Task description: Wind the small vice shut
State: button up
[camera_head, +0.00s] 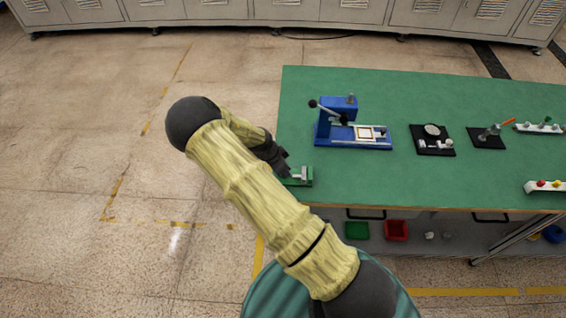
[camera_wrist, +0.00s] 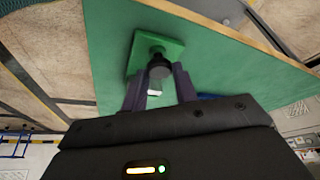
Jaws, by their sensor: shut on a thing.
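The small vice (camera_head: 303,177) is green with a light metal part on top. It sits near the left front corner of the green table (camera_head: 450,185). In the wrist view its green base (camera_wrist: 172,48) lies just beyond my fingers. My gripper (camera_head: 281,165) is at the left side of the vice. In the wrist view my gripper (camera_wrist: 160,82) has its two dark fingers on either side of a round black knob (camera_wrist: 159,67) and is shut on it. A bright metal piece (camera_wrist: 154,92) shows between the fingers. The vice's jaw gap is too small to judge.
A blue press (camera_head: 340,122) with a lever stands behind and to the right of the vice. Black mats (camera_head: 432,148) with small fixtures lie further right. Green and red bins (camera_head: 397,230) are on the shelf below. The floor left of the table is clear.

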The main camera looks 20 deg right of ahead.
jog(key=shift+w+a+m+g, duration=0.15)
jog(key=shift+m+g, duration=0.55)
jog(key=shift+m, duration=1.1)
jog(key=o, duration=1)
jog(key=shift+c, duration=0.2)
jog(key=b+v, duration=0.3)
jog(key=v, duration=1.4)
jog(key=shift+r, duration=0.15)
jog(key=shift+w+a, duration=0.1)
